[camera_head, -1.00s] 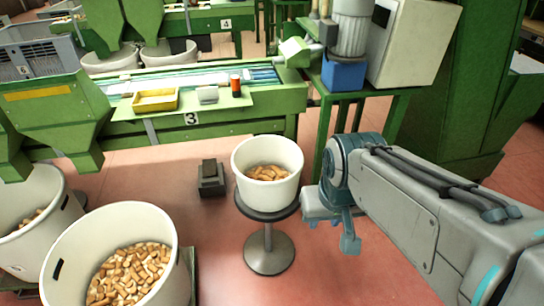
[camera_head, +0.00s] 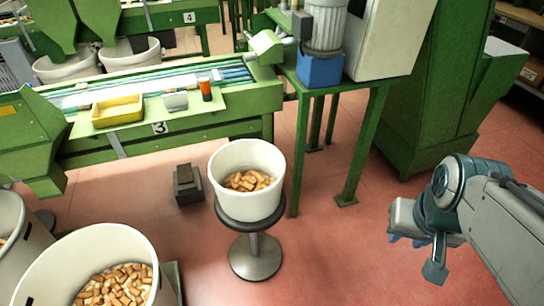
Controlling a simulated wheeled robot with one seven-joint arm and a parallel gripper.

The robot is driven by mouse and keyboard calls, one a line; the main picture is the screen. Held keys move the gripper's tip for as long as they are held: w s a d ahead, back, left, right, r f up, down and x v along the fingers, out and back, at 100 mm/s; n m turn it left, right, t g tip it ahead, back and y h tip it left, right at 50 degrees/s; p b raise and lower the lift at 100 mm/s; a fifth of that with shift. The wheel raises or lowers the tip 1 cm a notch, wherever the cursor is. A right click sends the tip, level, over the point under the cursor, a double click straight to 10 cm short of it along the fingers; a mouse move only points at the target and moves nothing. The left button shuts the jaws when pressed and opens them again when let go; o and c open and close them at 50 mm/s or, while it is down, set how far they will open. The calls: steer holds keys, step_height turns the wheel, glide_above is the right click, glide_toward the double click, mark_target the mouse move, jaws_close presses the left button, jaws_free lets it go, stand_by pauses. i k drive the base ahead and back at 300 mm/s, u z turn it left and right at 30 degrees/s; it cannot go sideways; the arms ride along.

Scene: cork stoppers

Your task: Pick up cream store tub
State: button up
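A cream tub (camera_head: 248,206) holding cork stoppers (camera_head: 248,181) stands upright on a small round stool (camera_head: 256,256) in the middle of the view. Larger cream tubs stand at the lower left; the nearest large tub (camera_head: 60,262) also holds corks and is cut off by the frame's bottom edge. My gripper (camera_head: 406,240) is at the right, well to the right of the stool tub and apart from it. It points downward over the floor and nothing is visible in it.
A green bench (camera_head: 190,137) marked 3 runs behind the stool, with a yellow tray (camera_head: 118,110) and an orange-red cylinder (camera_head: 205,89) on it. A green table (camera_head: 345,130) with a motor and blue block stands behind right. Open reddish floor lies between stool and gripper.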

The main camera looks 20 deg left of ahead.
mark_target(246, 176)
steer(key=i, duration=1.9)
steer(key=u, duration=2.4)
